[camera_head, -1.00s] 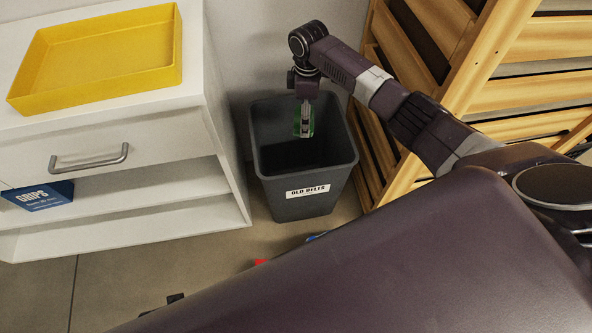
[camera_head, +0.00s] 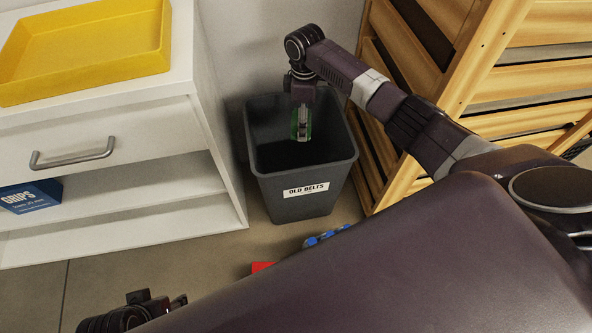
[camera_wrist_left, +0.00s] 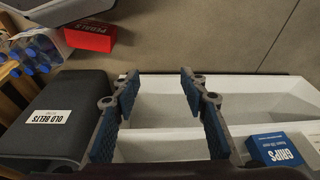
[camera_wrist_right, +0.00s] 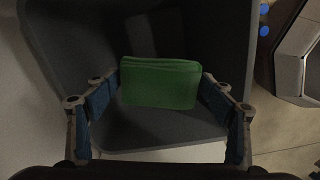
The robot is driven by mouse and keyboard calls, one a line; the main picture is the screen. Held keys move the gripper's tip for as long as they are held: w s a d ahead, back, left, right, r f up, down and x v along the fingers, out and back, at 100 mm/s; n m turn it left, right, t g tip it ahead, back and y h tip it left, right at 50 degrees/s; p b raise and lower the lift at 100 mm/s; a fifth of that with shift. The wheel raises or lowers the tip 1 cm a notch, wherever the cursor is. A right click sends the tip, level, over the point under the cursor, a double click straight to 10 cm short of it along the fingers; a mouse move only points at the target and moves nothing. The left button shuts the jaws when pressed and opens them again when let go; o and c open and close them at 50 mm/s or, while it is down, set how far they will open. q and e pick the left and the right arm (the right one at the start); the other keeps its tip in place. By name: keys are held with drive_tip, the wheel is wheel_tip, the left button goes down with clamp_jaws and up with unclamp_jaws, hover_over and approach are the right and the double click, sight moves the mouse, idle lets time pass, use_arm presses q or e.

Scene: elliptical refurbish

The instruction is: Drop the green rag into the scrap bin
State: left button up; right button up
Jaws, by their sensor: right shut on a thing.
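The green rag (camera_wrist_right: 160,83) is a folded green cloth between the fingers of my right gripper (camera_head: 302,122), which is shut on it. The rag also shows as a green strip in the head view (camera_head: 295,124). A dark grey bin labelled OLD BELTS (camera_head: 306,190) stands on the floor. My right gripper points down at the bin's opening, with the rag over or just inside it; the exact height is hard to tell. My left gripper (camera_wrist_left: 160,80) is open and empty; part of it shows at the head view's lower left (camera_head: 160,303).
A white cabinet (camera_head: 120,240) with a yellow tray (camera_head: 85,68) on top stands left of the bin. A blue GRIPS box (camera_head: 30,196) sits on its shelf. A wooden slatted rack (camera_head: 520,85) is close on the right. A red PEDALS box (camera_wrist_left: 90,37) and blue bottles (camera_wrist_left: 38,55) are nearby.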

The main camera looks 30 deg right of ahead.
drive_tip(key=shift+f+b, duration=0.5)
drive_tip(key=shift+f, duration=0.4)
use_arm(q)
drive_tip(key=shift+v, duration=1.1)
use_arm(e)
drive_tip(key=shift+f, duration=0.1)
use_arm(q)
drive_tip(key=shift+s+a, duration=0.1)
drive_tip(key=shift+s, duration=0.05)
use_arm(e)
drive_tip(key=o, duration=1.2)
use_arm(q)
drive_tip(key=shift+f, duration=0.1)
use_arm(e)
wheel_tip(320, 180, up, 12)
use_arm(q)
drive_tip(key=shift+s, duration=0.15)
use_arm(e)
drive_tip(key=shift+s+f, duration=0.1)
